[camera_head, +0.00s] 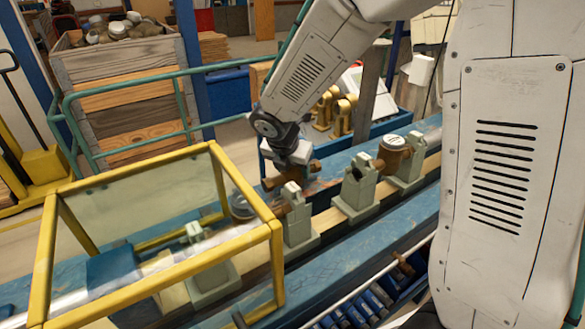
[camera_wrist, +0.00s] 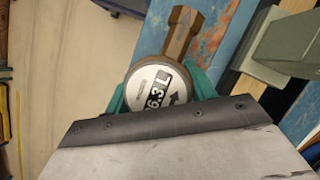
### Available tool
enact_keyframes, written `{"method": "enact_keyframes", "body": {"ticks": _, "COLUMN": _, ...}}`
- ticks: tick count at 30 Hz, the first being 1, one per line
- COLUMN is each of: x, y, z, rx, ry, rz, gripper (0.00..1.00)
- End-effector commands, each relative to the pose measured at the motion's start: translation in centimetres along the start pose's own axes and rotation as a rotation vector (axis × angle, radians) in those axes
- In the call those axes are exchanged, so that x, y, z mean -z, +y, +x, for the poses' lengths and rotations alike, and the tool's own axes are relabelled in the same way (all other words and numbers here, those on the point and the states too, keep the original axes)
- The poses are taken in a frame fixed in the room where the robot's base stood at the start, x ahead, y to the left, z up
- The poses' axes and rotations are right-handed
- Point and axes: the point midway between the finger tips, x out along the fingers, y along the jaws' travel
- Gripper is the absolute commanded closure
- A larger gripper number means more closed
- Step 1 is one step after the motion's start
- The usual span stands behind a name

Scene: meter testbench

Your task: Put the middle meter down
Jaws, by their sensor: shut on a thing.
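In the head view my gripper (camera_head: 290,166) holds the meter at the far side of the blue bench (camera_head: 352,258), beside the row of grey-green stands. The meter's brown pipe (camera_head: 273,183) shows below the gripper; its face is hidden there. I cannot tell whether it touches the bench.
Another meter (camera_head: 394,143) sits between stands at the right. A further meter (camera_head: 241,206) is at the left, behind the clear yellow-framed guard (camera_head: 278,262). Stands (camera_head: 298,220) and (camera_head: 357,190) have an empty gap between them. A green rail (camera_head: 150,78) runs behind the bench.

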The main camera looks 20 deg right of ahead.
Motion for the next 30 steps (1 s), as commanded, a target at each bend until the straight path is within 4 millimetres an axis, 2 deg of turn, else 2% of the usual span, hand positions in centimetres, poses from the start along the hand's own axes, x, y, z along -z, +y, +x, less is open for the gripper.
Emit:
{"method": "enact_keyframes", "body": {"ticks": 5, "x": 0.1, "y": 0.0, "z": 0.2, "rx": -0.001, "ry": -0.001, "rz": -0.001, "gripper": 0.92}}
{"method": "enact_keyframes", "body": {"ticks": 6, "x": 0.1, "y": 0.0, "z": 0.2, "rx": 0.000, "ry": 0.000, "rz": -0.001, "gripper": 0.34}}
{"method": "enact_keyframes", "body": {"ticks": 7, "x": 0.1, "y": 0.0, "z": 0.2, "rx": 0.000, "ry": 0.000, "rz": -0.001, "gripper": 0.25}}
{"method": "enact_keyframes", "body": {"ticks": 8, "x": 0.1, "y": 0.0, "z": 0.2, "rx": 0.000, "ry": 0.000, "rz": -0.001, "gripper": 0.23}}
{"method": "enact_keyframes", "body": {"ticks": 16, "x": 0.1, "y": 0.0, "z": 0.1, "rx": 0.000, "ry": 0.000, "rz": 0.000, "gripper": 0.23}}
{"method": "enact_keyframes", "body": {"ticks": 20, "x": -0.1, "y": 0.0, "z": -0.8, "rx": -0.001, "ry": -0.001, "rz": 0.000, "gripper": 0.23}}
{"method": "enact_keyframes", "body": {"ticks": 30, "x": 0.0, "y": 0.1, "z": -7.8, "rx": -0.005, "ry": -0.002, "rz": 0.000, "gripper": 0.23}}
